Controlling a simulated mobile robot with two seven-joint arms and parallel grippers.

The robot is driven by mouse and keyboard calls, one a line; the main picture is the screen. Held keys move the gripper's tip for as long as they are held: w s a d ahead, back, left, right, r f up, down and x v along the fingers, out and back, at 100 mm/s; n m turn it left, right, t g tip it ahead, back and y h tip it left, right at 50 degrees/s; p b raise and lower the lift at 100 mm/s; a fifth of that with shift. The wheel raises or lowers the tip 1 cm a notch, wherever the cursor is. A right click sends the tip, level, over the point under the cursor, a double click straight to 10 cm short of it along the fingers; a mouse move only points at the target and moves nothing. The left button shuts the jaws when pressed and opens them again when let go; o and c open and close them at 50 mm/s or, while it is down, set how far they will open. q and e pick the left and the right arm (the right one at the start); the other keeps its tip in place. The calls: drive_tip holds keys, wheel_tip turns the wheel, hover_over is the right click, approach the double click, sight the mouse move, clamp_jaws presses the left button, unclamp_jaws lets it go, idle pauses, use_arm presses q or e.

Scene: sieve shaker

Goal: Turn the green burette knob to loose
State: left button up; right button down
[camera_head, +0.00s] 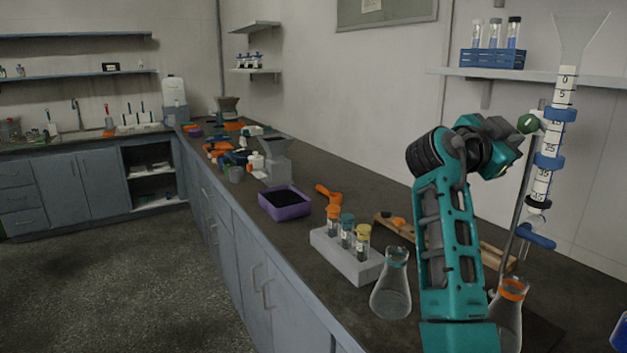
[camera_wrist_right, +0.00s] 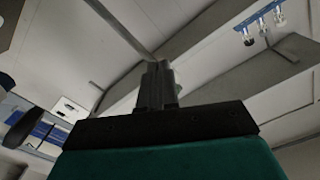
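The round green burette knob (camera_head: 528,123) sits on the clamp beside the upright burette (camera_head: 546,160) in the head view. The burette has a white graduated tube, blue parts and a clear funnel on top. My right gripper (camera_head: 513,143) is raised close to the knob, at its lower left; its fingertips are hard to make out there. In the right wrist view my right gripper's fingers (camera_wrist_right: 155,84) look closed together. A small green patch shows just behind them, and I cannot tell whether they touch the knob. My left gripper is not in view.
A thin stand rod (camera_head: 515,220) rises beside the burette. Below stand an orange-ringed flask (camera_head: 508,318), a clear flask (camera_head: 391,290) and a tube rack (camera_head: 345,260). A wall shelf (camera_head: 540,77) holds a blue test-tube rack (camera_head: 492,58).

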drive_tip(key=b+v, duration=0.4)
drive_tip(key=v, duration=0.2)
drive_tip(key=shift+s+f, duration=0.35)
drive_tip(key=shift+f, duration=0.1)
idle(0.4)
